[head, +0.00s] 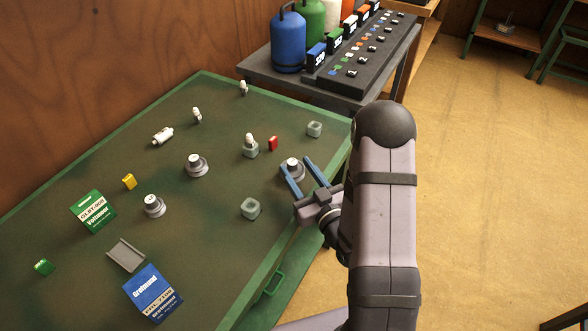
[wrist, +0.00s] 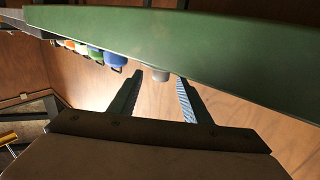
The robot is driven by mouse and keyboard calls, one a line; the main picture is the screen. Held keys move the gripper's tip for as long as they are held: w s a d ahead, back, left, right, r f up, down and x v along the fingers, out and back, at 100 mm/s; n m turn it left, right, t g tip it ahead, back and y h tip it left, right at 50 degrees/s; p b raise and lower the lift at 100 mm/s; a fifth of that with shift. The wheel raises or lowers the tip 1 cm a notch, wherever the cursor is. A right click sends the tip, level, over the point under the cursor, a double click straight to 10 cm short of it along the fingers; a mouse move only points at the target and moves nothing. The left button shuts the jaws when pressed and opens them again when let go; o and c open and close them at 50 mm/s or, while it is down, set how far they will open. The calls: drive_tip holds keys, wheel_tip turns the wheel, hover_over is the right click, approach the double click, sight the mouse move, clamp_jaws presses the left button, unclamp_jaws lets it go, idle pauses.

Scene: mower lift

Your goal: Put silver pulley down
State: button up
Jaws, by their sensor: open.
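Three silver pulleys stand on the green table: one near the middle (head: 197,164), one nearer the front left (head: 153,206), and one at the right side (head: 292,168). My gripper (head: 297,163) is open, its two blue fingers spread on either side of the right-hand pulley. That pulley appears to rest on the table, and a finger hides part of its base. In the wrist view, which looks upside down, a grey piece (wrist: 161,75), probably this pulley, shows between the open fingertips. I cannot tell whether the fingers touch it.
The green table (head: 225,235) has a raised rim. Near the gripper are a grey square block (head: 250,208), another block (head: 314,129) and a red piece (head: 273,143). A side bench (head: 258,72) holds coloured canisters.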

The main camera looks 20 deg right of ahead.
wheel_tip(320, 180, up, 10)
drive_tip(key=p, duration=1.2)
drive_tip(key=g+h+p, duration=0.1)
drive_tip(key=g, duration=0.3)
approach(293, 163)
drive_tip(key=x, duration=0.3)
drive_tip(key=shift+w+d, duration=0.15)
drive_tip(key=shift+b+x, duration=0.7)
drive_tip(key=shift+x, duration=0.35)
drive_tip(key=shift+w+f+p, duration=0.15)
drive_tip(key=shift+w+p, duration=0.35)
drive_tip(key=shift+w, duration=0.05)
drive_tip(key=shift+a+p+x, duration=0.15)
drive_tip(key=shift+p+x, duration=0.2)
drive_tip(key=shift+x, duration=0.7)
drive_tip(key=shift+a+p+x, duration=0.1)
drive_tip(key=shift+p+x, duration=0.2)
drive_tip(key=shift+x, duration=0.75)
drive_tip(key=shift+s, duration=0.1)
drive_tip(key=shift+f, duration=0.1)
clamp_jaws()
